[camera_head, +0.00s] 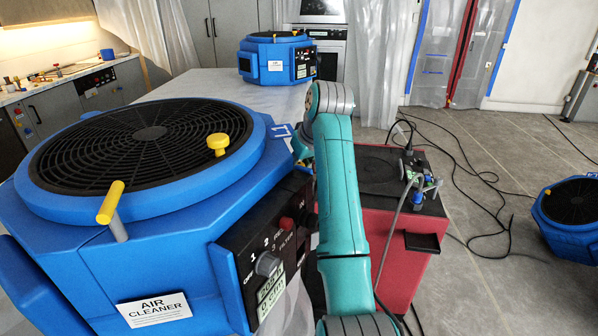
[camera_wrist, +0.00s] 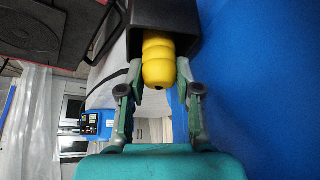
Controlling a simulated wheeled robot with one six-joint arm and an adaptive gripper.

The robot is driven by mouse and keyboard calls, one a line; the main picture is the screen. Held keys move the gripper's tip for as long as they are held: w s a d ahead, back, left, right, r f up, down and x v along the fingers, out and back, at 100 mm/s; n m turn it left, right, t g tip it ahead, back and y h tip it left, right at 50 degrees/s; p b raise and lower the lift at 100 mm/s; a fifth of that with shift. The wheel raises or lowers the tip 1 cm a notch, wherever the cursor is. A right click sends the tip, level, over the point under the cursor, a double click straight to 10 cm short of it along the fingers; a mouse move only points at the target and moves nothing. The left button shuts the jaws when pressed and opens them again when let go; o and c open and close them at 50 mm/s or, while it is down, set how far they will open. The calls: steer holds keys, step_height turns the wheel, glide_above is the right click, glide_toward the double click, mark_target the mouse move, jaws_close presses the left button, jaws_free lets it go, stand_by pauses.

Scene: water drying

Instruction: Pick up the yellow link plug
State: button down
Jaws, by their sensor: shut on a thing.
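The yellow link plug (camera_wrist: 158,62) is in the middle of the wrist view, between the two fingers of my gripper (camera_wrist: 160,78), which is shut on it. The plug's far end goes into a black housing (camera_wrist: 198,28) beside a blue wall, so that end is hidden. I cannot tell whether it is still seated. In the head view my teal arm hides the plug and most of my gripper at the right side of the large blue air cleaner (camera_head: 190,250).
A yellow knob (camera_head: 217,142) and a yellow-handled grey pin (camera_head: 112,205) stand on the near air cleaner. A red cabinet (camera_head: 405,240) is right of my arm. A second air cleaner (camera_head: 278,60) stands behind, another (camera_head: 570,215) at right. Dark cables (camera_head: 485,178) cross the floor.

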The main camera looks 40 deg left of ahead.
step_height(320, 180, up, 18)
stand_by(0.6)
steer(key=shift+f, duration=0.1)
stand_by(0.5)
